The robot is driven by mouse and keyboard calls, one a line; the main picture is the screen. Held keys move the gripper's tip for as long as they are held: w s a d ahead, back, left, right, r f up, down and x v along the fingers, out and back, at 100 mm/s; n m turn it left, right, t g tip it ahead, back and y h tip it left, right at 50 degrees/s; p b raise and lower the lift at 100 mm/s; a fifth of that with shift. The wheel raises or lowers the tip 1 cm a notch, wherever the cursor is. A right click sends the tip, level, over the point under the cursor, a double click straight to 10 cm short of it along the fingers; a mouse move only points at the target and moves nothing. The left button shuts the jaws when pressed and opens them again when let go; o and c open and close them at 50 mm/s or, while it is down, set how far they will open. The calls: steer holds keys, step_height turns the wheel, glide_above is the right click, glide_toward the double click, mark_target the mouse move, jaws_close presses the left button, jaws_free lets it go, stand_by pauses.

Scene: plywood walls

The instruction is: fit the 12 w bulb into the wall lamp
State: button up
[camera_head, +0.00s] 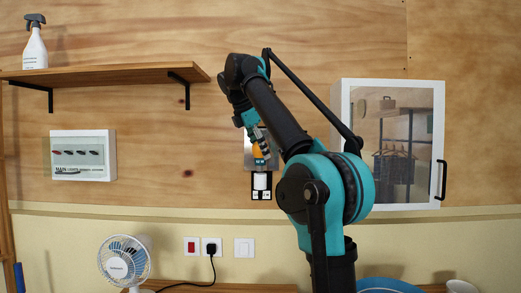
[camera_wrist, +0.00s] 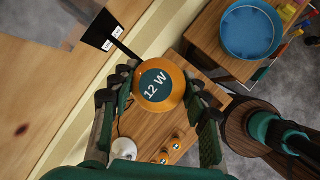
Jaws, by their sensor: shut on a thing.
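My gripper (camera_head: 259,150) is shut on the orange 12 w bulb (camera_head: 257,152) in front of the wall. In the wrist view the bulb (camera_wrist: 160,85) shows its dark round face marked "12 W" between the two fingers (camera_wrist: 160,100). The wall lamp has a silver plate, a black labelled mount and a white cylinder (camera_head: 260,181) just below the bulb. In the wrist view its black mount (camera_wrist: 101,31) shows at upper left. The bulb hides the white cylinder there, and I cannot tell whether they touch.
A shelf (camera_head: 110,74) with a spray bottle (camera_head: 36,47) is at upper left. A glass-fronted cabinet (camera_head: 393,140) is right of my arm. Below are a fan (camera_head: 124,260), a plugged-in cord and a blue tray (camera_wrist: 250,30). Small orange bulbs (camera_wrist: 170,150) stand on the wooden tabletop.

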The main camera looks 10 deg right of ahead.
steer(key=shift+f, duration=1.45)
steer(key=o, duration=1.2)
steer(key=v, duration=1)
steer(key=shift+a+r, duration=0.15)
steer(key=shift+r, duration=0.25)
steer(key=shift+s+a+r, duration=0.2)
steer(key=shift+s+r, duration=0.1)
steer(key=shift+r, duration=0.1)
